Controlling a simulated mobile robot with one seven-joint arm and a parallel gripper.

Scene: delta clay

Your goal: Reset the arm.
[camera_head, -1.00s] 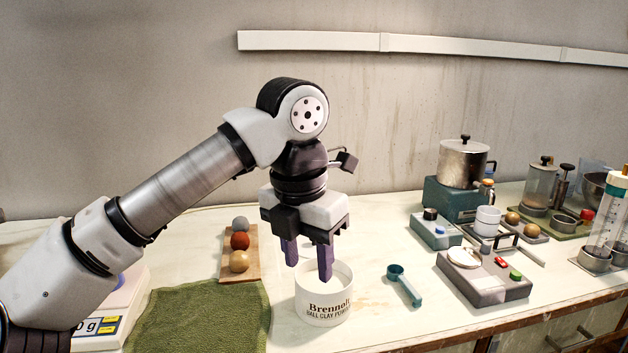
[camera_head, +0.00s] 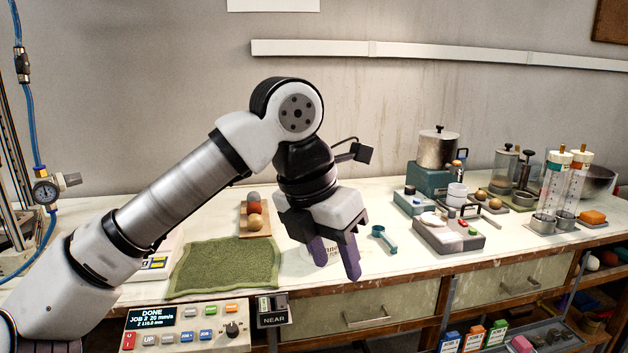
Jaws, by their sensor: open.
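My gripper (camera_head: 336,266) hangs in front of the bench's front edge, with its two purple fingers apart and nothing between them. The fingers point down and slightly to the right. Behind it, a white tub (camera_head: 308,252) with dark lettering stands on the bench, mostly hidden by the gripper. My arm reaches in from the lower left, bent at the elbow above the bench.
A green cloth (camera_head: 225,268) lies left of the gripper. A wooden board (camera_head: 243,226) holds three balls. A teal scoop (camera_head: 384,238) lies to the right. A control panel (camera_head: 185,328) stands front left. Devices and cylinders crowd the right of the bench (camera_head: 355,270).

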